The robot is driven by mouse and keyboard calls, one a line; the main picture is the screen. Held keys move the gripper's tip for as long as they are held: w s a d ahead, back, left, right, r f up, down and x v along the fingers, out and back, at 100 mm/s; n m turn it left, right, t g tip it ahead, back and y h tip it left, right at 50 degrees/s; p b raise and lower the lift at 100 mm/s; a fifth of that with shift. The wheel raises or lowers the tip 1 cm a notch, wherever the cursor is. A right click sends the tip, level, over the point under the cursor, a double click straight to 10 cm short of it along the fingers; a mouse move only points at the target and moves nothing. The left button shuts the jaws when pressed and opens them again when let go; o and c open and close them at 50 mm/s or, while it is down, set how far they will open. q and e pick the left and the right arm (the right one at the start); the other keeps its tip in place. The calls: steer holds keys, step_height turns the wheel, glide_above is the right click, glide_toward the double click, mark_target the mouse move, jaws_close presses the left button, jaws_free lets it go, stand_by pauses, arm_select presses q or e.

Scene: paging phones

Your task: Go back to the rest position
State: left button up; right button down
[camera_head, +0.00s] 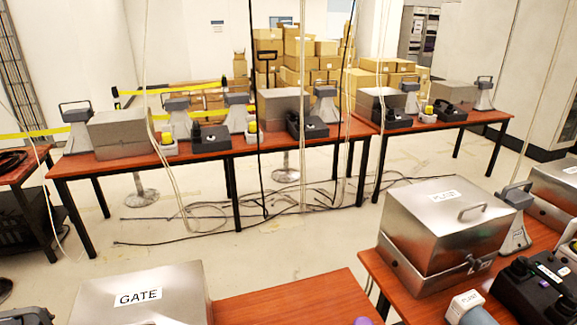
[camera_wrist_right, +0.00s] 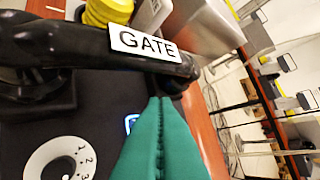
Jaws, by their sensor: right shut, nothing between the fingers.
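My right gripper (camera_wrist_right: 161,103) shows in the right wrist view as two green fingers pressed together and empty. Its tips are close to the black handset (camera_wrist_right: 85,45) with a "GATE" label, resting on a black phone (camera_wrist_right: 95,120) with a white dial. I cannot tell whether the fingertips touch the handset. Neither gripper shows in the head view, and my left gripper is in no view.
A metal box (camera_head: 180,285) labelled "GATE" stands at the lower left of the head view. Another labelled metal box (camera_head: 430,240) stands on the right table (camera_head: 375,262). Far tables (camera_head: 290,143) hold phones, boxes and horns. Cables (camera_head: 250,208) lie on the floor between.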

steer(key=s+d+r+m+g+h, duration=0.1)
steer(key=s+d+r+m+h, duration=0.3)
steer(key=s+d+m, duration=0.55)
steer(key=s+d+r+m+g+h, duration=0.1)
steer(key=s+d+r+m+h, duration=0.3)
steer(key=s+d+m, duration=0.55)
step_height(320, 180, down, 31)
steer(key=s+g+b, duration=0.2)
steer(key=b, duration=0.2)
steer(key=s+d+f+g+b, duration=0.1)
steer(key=s+d+f+b, duration=0.1)
steer(key=s+f, duration=1.4)
step_height(320, 180, down, 2)
steer(key=shift+s+d+f+n+h, duration=0.1)
steer(key=shift+s+d+n+h, duration=0.2)
steer(key=shift+d, duration=0.45)
